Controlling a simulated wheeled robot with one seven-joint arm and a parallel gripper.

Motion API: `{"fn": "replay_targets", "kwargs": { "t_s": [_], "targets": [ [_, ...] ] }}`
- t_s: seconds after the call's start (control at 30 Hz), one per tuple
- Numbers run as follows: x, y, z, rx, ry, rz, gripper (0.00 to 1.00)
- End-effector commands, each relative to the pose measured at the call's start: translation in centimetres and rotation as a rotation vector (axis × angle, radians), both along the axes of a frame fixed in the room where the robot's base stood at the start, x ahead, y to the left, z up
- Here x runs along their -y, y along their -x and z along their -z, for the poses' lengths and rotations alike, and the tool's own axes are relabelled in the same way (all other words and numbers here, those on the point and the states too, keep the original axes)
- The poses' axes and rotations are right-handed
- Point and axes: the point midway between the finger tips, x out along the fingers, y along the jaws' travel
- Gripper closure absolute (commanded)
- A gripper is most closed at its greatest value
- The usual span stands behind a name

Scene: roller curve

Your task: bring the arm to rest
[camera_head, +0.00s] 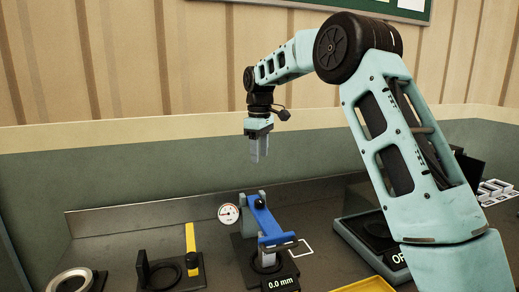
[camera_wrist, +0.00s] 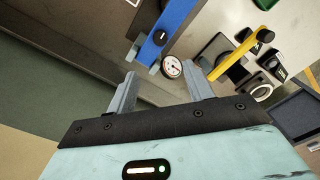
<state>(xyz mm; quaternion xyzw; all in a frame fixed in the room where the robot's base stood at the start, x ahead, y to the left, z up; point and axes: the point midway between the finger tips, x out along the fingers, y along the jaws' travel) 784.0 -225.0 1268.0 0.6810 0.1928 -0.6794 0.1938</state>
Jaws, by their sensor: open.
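My gripper (camera_head: 259,148) hangs from the light blue arm, pointing down, well above the bench and near the back wall. In the wrist view its two grey fingers (camera_wrist: 163,92) stand apart with nothing between them. Below it is a device with a blue lever (camera_head: 264,222), a round dial gauge (camera_head: 229,213) and a "0.0 mm" display (camera_head: 281,283). The blue lever also shows in the wrist view (camera_wrist: 164,32), with the gauge (camera_wrist: 172,67) beyond the fingertips. My gripper touches none of these.
Left of the gauge device stands a black fixture with a yellow lever (camera_head: 191,243), and a metal ring (camera_head: 74,281) lies farther left. A yellow tray edge (camera_head: 366,286) shows at the front. A black-topped device (camera_head: 372,233) is partly behind my arm. The air around my gripper is clear.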

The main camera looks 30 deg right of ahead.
Motion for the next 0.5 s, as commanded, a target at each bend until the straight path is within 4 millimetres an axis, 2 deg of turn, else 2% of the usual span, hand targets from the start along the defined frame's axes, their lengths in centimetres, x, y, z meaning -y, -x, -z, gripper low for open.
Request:
{"fn": "replay_targets", "kwargs": {
  "t_s": [0.2,0.5],
  "targets": [
    [0.0,0.0,-1.7,0.0,0.0,-0.001,0.48],
    [0.0,0.0,-1.9,0.0,0.0,-0.001,0.48]
  ]
}}
